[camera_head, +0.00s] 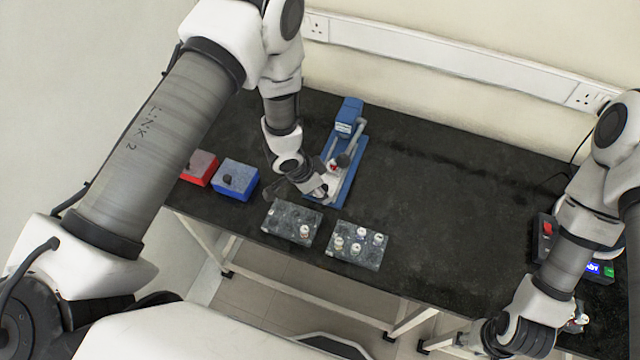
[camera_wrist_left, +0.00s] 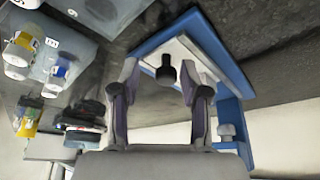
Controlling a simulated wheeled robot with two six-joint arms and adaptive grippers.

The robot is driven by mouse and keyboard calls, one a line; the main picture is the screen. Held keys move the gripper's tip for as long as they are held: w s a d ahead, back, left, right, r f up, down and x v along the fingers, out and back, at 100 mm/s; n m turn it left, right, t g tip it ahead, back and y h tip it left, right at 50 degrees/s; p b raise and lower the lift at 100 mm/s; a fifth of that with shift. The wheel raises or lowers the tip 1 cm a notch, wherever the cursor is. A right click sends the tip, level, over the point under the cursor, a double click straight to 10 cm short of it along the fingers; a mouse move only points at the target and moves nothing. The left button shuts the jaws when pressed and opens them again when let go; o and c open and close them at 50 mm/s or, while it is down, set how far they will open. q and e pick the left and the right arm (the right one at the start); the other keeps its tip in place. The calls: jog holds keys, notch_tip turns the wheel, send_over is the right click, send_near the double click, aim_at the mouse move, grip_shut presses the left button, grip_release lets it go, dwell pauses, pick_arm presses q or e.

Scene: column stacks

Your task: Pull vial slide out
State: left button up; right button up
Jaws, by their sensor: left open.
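A blue bench device (camera_head: 349,120) with a grey lever stands on the black table. In the left wrist view its blue base (camera_wrist_left: 228,103) carries a pale slide plate (camera_wrist_left: 190,55) with a black knob (camera_wrist_left: 166,74). My left gripper (camera_head: 318,190) is at the front end of the device. In the left wrist view its two fingers (camera_wrist_left: 160,97) are apart, with the knob between and just beyond their tips; I cannot tell if they touch it. My right gripper (camera_head: 482,338) is low at the table's front right, away from the device; its fingers are unclear.
Two grey racks stand in front of the device: the left rack (camera_head: 285,219) holds a vial, the right rack (camera_head: 345,253) several. A red box (camera_head: 199,166) and a blue box (camera_head: 238,177) stand to the left. The table's right middle (camera_head: 450,200) is clear.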

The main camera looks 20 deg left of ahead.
pick_arm(q)
jog(key=shift+w+d+r, duration=0.1)
jog(key=shift+w, duration=0.1)
jog(key=shift+r, duration=0.25)
jog(key=v, duration=1.1)
jog(key=shift+s+r, duration=0.1)
jog(key=shift+r, duration=0.05)
